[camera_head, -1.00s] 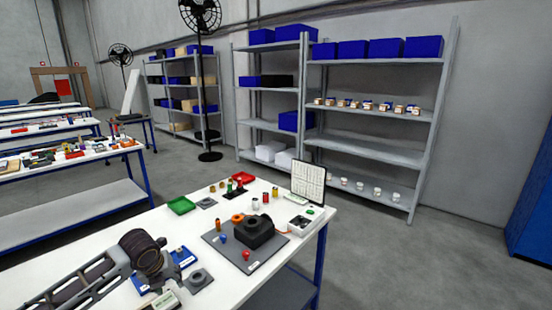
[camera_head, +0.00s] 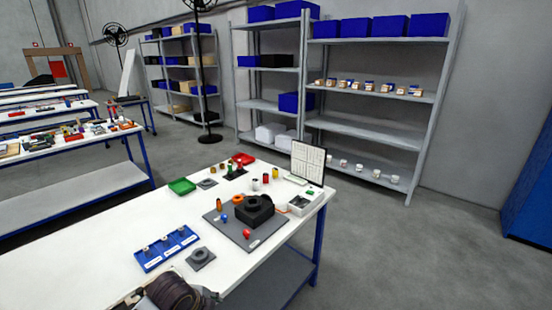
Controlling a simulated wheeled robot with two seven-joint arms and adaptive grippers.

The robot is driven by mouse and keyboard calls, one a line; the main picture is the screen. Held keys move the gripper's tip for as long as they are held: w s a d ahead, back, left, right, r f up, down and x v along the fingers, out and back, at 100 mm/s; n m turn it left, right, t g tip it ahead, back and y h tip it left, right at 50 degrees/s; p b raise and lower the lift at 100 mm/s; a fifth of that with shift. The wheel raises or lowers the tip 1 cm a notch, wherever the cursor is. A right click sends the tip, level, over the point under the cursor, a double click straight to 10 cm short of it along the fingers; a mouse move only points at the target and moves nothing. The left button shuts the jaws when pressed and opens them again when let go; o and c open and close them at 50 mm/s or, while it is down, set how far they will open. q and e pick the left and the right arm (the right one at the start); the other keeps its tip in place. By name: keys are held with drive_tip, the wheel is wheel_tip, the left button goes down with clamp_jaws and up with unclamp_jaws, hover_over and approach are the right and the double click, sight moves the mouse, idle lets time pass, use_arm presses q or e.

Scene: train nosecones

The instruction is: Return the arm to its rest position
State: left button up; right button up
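A dark, rounded part of my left arm (camera_head: 178,290) shows at the bottom edge, over the front of the white table (camera_head: 120,225). Its fingers do not show, so I cannot see my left gripper or whether it holds anything. My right arm and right gripper are out of view. On the table, a black block-shaped part (camera_head: 255,212) with a round top stands on a grey plate (camera_head: 262,235).
A green tray (camera_head: 182,187), a red tray (camera_head: 243,159), small coloured cylinders and an upright screen (camera_head: 307,163) stand at the table's back. Shelves (camera_head: 375,128) line the wall. The floor right of the table is clear.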

use_arm(q)
drive_tip(key=s+a+f+n+y, duration=0.1)
drive_tip(key=s+a+f+n, duration=0.15)
drive_tip(key=s+n, duration=1.35)
wheel_tip(320, 180, down, 32)
drive_tip(key=n+g, duration=0.1)
drive_tip(key=g, duration=0.1)
drive_tip(key=s+a+f, duration=0.2)
drive_tip(key=s+f, duration=0.8)
drive_tip(key=s, duration=0.1)
drive_tip(key=s+a+f+g, duration=0.1)
drive_tip(key=s+a+f, duration=0.1)
drive_tip(key=s+f, duration=0.8)
drive_tip(key=shift+s+a+f, duration=0.15)
drive_tip(key=shift+s+a, duration=0.25)
drive_tip(key=shift+s, duration=0.65)
